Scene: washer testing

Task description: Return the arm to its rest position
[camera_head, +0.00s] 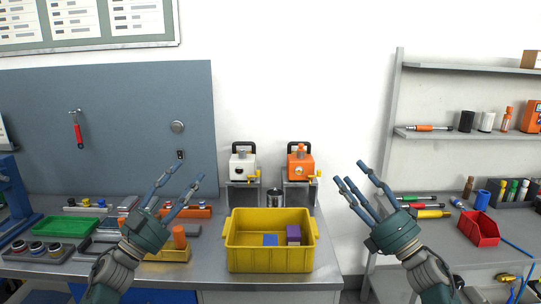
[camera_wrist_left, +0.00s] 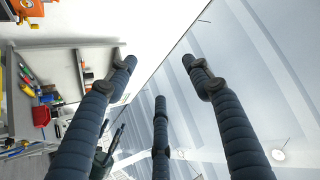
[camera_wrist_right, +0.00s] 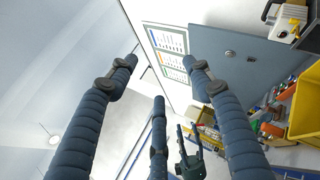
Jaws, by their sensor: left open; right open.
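My left gripper (camera_head: 176,187) is raised over the left part of the bench in the head view. Its fingers are spread, point up and hold nothing. My right gripper (camera_head: 360,183) is raised to the right of the yellow bin, in front of the white wall, with its fingers spread and empty. In the left wrist view the left fingers (camera_wrist_left: 158,75) are apart against the wall and ceiling. In the right wrist view the right fingers (camera_wrist_right: 163,75) are also apart with nothing between them. Neither gripper touches anything that I can see.
A yellow bin (camera_head: 270,261) with a blue block (camera_head: 270,239) and a purple block (camera_head: 293,233) stands on the bench between my arms. Behind it are a white device (camera_head: 243,166) and an orange device (camera_head: 300,168). A green tray (camera_head: 67,226) lies left; a red bin (camera_head: 479,231) stands right.

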